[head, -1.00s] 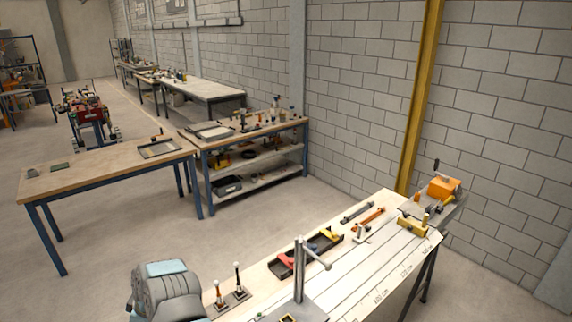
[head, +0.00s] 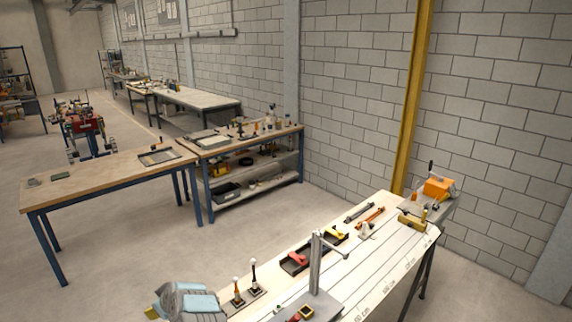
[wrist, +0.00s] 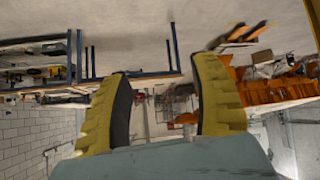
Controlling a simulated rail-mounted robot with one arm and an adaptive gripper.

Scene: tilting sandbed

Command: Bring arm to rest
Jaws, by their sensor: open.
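My gripper (wrist: 162,75) shows in the wrist view with its two yellow, dark-padded fingers spread wide apart. Nothing is between them, only distant floor and equipment. The wrist view is upside down, with floor at the top and wall at the bottom. In the head view, a grey rounded part with pale blue panels, likely of my arm, is at the bottom left, cut by the frame edge. A small yellow bit shows at its left side; I cannot tell whether it is a finger.
A pale workbench (head: 385,262) fills the lower right. It carries an upright metal post (head: 315,265), two ball-topped levers (head: 245,283), a dark tray (head: 296,261) and an orange tool (head: 438,188). A wooden table (head: 100,180) stands left. Bare floor (head: 165,240) lies between.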

